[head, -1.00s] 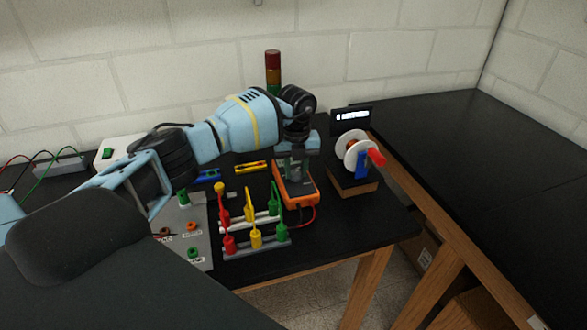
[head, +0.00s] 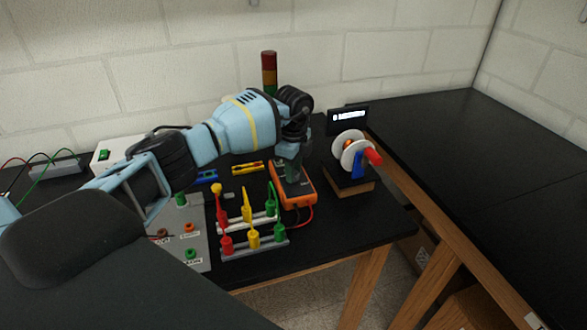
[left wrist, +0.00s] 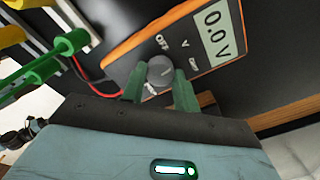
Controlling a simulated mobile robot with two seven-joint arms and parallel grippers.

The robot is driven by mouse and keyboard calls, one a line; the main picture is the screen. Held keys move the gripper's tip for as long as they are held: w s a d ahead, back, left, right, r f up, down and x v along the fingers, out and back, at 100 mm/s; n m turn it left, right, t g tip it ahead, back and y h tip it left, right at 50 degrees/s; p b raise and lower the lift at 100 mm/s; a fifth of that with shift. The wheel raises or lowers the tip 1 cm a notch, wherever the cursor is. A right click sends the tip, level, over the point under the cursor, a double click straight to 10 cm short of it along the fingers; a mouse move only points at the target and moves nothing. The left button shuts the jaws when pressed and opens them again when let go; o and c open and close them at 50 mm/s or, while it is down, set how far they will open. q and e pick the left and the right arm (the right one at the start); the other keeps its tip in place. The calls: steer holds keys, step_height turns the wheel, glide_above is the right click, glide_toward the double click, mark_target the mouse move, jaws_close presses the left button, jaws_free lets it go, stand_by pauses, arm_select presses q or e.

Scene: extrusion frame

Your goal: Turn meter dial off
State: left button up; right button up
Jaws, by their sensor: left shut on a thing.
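The orange-edged meter (head: 306,190) lies on the black bench; in the left wrist view the meter (left wrist: 215,62) shows "0.0 V" on its display (left wrist: 219,33). Its round grey dial (left wrist: 160,71) has the "OFF" and "V" labels beyond it. I cannot tell which way the dial's mark points. My left gripper (head: 291,178) reaches down over the meter. In the left wrist view the green fingers of my left gripper (left wrist: 159,82) stand on either side of the dial, shut on it. My right gripper is not in view.
A rack of red, yellow and green plugs (head: 255,243) stands left of the meter, with red and black leads nearby. A spool device (head: 350,160) with a red handle is to the right, and a signal tower (head: 269,70) behind. The right bench (head: 470,150) is clear.

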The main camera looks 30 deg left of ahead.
arm_select(q)
steer(key=n, duration=0.5)
steer(key=shift+n, duration=0.3)
steer(key=n, duration=0.4)
steer(key=shift+n, duration=0.3)
steer(key=o, duration=1)
steer(key=shift+r, duration=3.9)
